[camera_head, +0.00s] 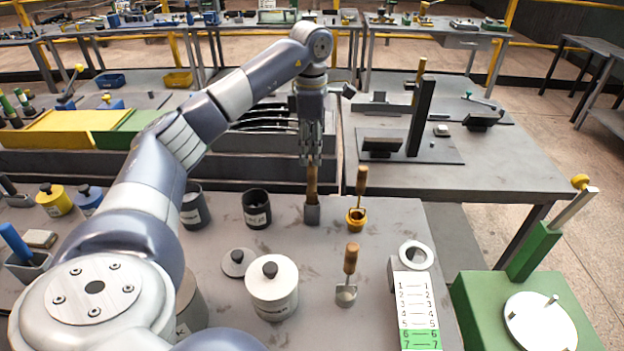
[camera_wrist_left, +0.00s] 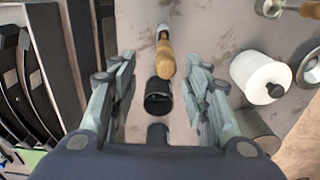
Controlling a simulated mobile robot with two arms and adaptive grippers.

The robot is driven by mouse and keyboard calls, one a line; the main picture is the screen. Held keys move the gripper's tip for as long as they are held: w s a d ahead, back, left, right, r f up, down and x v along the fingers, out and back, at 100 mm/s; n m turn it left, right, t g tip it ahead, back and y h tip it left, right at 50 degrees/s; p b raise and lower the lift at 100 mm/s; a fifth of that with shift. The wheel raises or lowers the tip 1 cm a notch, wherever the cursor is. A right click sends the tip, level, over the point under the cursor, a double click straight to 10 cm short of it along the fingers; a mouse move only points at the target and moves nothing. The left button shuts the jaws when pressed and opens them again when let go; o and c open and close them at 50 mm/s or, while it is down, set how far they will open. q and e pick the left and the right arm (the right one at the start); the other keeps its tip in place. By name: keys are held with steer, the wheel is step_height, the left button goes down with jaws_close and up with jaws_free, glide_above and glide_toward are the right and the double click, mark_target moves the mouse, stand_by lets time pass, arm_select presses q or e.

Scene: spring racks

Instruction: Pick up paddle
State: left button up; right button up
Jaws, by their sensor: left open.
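A paddle with a wooden handle (camera_head: 311,184) and a grey metal end (camera_head: 312,214) stands upright on the table in the head view. In the left wrist view its wooden handle (camera_wrist_left: 166,62) shows ahead, between the fingers as seen. My left gripper (camera_head: 311,160) points down over the handle's top, fingers apart. In the left wrist view the gripper (camera_wrist_left: 163,85) is open with nothing clamped. Whether a finger touches the handle I cannot tell. My right gripper is not in view.
A brass ladle (camera_head: 356,218) stands right of the paddle; a metal scoop (camera_head: 346,295) is nearer. A dark canister (camera_head: 257,209) stands to the left, a white lidded pot (camera_head: 272,290) in front. A dark rack (camera_head: 270,166) lies behind. A numbered board (camera_head: 415,300) is at right.

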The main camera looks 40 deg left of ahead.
mark_target(312, 167)
arm_select(q)
steer(key=shift+f+p, duration=0.35)
steer(key=shift+f, duration=0.35)
steer(key=f, duration=0.2)
steer(key=f+p, duration=0.1)
steer(key=shift+s+d+f, duration=0.1)
steer(key=shift+s+d, duration=0.15)
steer(key=shift+d, duration=0.05)
steer(key=shift+w+f, duration=0.1)
steer(key=shift+f, duration=0.3)
steer(key=shift+c, duration=0.4)
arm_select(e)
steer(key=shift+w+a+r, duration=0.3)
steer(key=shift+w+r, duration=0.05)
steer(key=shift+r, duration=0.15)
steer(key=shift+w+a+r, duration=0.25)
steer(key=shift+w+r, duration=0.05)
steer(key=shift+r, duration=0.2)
arm_select(q)
jaws_close()
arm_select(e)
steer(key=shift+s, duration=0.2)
